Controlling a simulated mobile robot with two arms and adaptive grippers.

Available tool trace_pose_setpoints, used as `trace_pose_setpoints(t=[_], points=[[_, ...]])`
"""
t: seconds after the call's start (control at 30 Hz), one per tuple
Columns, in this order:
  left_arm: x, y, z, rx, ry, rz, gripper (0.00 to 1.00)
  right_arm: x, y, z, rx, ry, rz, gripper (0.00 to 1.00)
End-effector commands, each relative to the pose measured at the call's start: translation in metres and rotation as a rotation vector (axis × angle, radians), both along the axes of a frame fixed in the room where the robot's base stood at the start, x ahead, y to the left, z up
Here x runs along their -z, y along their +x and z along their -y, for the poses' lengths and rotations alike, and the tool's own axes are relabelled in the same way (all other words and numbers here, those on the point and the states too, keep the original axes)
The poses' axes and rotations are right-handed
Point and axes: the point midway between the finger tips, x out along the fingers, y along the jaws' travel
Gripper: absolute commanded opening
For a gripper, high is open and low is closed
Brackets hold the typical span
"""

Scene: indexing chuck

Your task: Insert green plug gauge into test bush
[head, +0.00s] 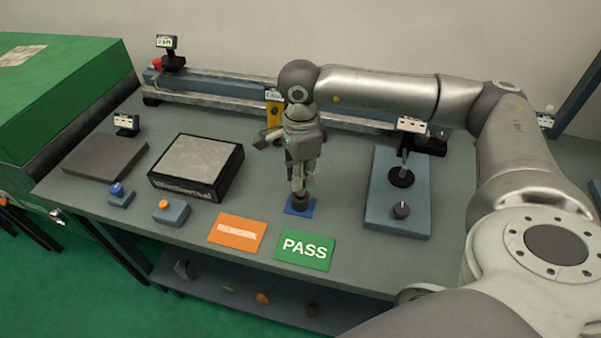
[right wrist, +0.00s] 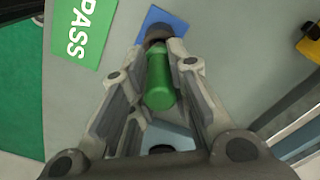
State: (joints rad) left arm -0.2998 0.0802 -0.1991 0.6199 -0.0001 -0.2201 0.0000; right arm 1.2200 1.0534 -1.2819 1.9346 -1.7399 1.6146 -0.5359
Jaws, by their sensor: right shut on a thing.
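My right gripper (head: 299,187) points down over the blue pad (head: 300,207) near the front middle of the bench. In the right wrist view the right gripper (right wrist: 161,55) is shut on the green plug gauge (right wrist: 159,82), which lies between its fingers. The dark round test bush (head: 301,197) stands on the blue pad right below the fingertips. In the right wrist view the test bush (right wrist: 158,32) is in line with the far end of the gauge. The fingers hide part of that end, so I cannot tell whether it is inside the bush. My left gripper is not in view.
A green PASS card (head: 305,250) and an orange card (head: 237,232) lie in front. A black-sided block (head: 196,163) and two button boxes (head: 120,197) (head: 171,212) are left. A blue gauge stand (head: 397,215) is right. A long rail (head: 215,88) runs along the back.

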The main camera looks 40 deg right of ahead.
Motion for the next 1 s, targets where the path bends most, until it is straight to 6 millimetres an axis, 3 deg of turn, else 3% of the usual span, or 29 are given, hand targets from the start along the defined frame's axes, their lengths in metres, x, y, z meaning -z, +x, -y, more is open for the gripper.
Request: trace_pose_setpoints(t=[1.0], points=[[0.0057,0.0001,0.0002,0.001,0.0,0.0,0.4,0.005,0.0004,-0.0002,0.0,0.001,0.001,0.0]])
